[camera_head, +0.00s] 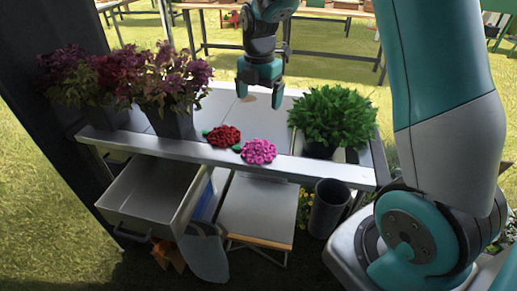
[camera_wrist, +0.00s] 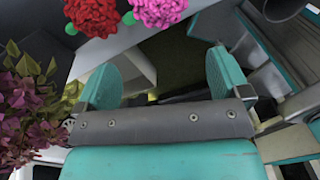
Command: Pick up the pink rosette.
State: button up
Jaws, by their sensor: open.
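The pink rosette (camera_head: 258,151) lies near the front edge of the grey table (camera_head: 193,151) in the head view. It also shows at the top edge of the wrist view (camera_wrist: 160,10), partly cut off. My gripper (camera_head: 262,97) is above the table, behind the rosette and apart from it. The teal fingers are spread with nothing between them; the wrist view also shows the gripper (camera_wrist: 164,72) empty. A red rosette (camera_head: 222,136) lies just left of the pink one, with small green parts beside it.
Potted purple-red plants (camera_head: 172,85) stand at the table's left, and a leafy green plant (camera_head: 332,118) at its right. An open drawer (camera_head: 147,213) juts out at the front left. A low stool (camera_head: 256,207) and a dark cylindrical container (camera_head: 329,208) stand before the table.

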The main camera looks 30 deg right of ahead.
jog(key=p, duration=0.1)
send_over(259, 143)
jog(key=f, duration=1.1)
jog(key=shift+s+a+f, duration=0.15)
jog(key=shift+s, duration=0.1)
jog(key=shift+w+f+p, duration=0.2)
jog(key=shift+f+p, duration=0.5)
jog(key=shift+f, duration=2.25)
jog(key=c, duration=1)
